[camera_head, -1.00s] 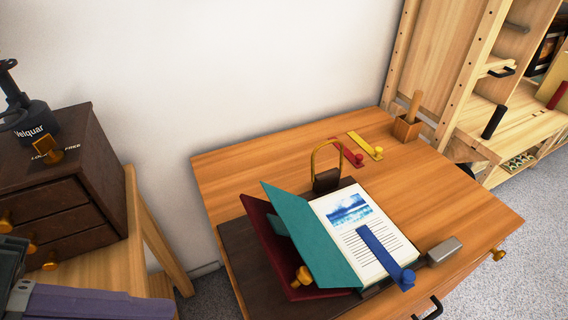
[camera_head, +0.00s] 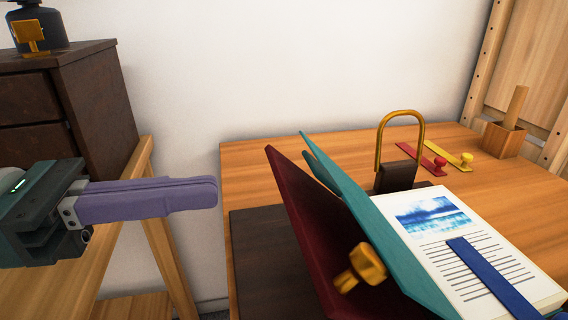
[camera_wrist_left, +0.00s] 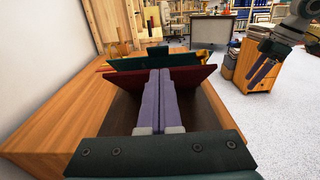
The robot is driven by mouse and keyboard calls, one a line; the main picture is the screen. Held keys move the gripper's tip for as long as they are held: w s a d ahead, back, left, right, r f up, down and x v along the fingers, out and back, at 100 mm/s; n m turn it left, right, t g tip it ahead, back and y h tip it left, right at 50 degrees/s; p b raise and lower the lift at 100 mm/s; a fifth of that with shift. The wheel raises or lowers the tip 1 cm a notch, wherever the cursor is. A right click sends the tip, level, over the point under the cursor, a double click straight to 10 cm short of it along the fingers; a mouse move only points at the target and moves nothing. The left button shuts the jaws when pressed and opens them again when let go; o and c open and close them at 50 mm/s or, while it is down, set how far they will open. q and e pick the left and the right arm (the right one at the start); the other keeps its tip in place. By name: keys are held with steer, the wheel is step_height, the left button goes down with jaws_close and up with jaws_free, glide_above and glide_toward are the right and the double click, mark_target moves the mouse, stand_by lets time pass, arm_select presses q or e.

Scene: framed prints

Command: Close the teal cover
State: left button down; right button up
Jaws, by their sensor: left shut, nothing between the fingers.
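The teal cover (camera_head: 378,228) stands tilted up and open at the left of the printed page (camera_head: 470,245).
A gold loop (camera_head: 400,125) on a dark block stands behind the covers. A blue strap (camera_head: 490,278) lies across the page. Red (camera_head: 425,155) and yellow (camera_head: 450,152) strips and a wooden holder (camera_head: 502,140) are farther back. A dark drawer cabinet (camera_head: 85,95) stands left.

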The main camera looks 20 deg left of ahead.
arm_select(q)
steer(key=x, duration=0.7)
steer(key=shift+d+b, duration=0.2)
steer(key=shift+b, duration=0.1)
steer(key=shift+w, duration=0.1)
